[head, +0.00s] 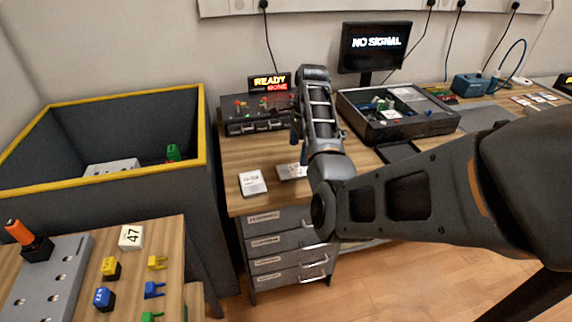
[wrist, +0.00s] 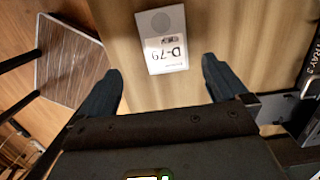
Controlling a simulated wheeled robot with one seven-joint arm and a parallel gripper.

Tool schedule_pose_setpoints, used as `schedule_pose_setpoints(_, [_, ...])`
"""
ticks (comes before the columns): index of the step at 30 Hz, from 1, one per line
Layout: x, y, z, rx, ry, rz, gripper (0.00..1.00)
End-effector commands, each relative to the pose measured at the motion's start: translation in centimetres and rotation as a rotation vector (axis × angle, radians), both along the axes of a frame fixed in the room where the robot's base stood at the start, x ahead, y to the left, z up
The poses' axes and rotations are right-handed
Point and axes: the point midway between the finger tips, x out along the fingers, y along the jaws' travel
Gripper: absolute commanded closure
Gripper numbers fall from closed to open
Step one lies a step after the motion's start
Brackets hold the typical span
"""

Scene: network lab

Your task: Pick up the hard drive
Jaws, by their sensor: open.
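A flat, pale grey hard drive (wrist: 163,40) marked D-79 lies on the wooden desktop in the wrist view. My gripper (wrist: 162,70) is open and empty, with one dark finger on each side below the drive, and it appears apart from it. In the head view, my gripper (head: 302,150) hangs over the desk's left part. A flat pale drive (head: 289,172) lies just under it, partly hidden by my arm. A second similar white drive (head: 252,183) lies to its left near the front edge. The fingertips are mostly hidden in the head view.
A dock with a READY display (head: 269,82) and an open computer case (head: 398,108) stand behind on the desk. Drawers (head: 282,240) sit below it. A yellow-rimmed bin (head: 203,125) is at left. A dark unit marked TRAY 3 (wrist: 308,60) is close at right in the wrist view.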

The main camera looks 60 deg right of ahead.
Motion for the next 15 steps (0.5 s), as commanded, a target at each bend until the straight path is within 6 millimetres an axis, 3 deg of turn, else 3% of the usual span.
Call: schedule_pose_setpoints(15, [0.9,0.2,-5.0,0.004,0.002,-0.001,0.0])
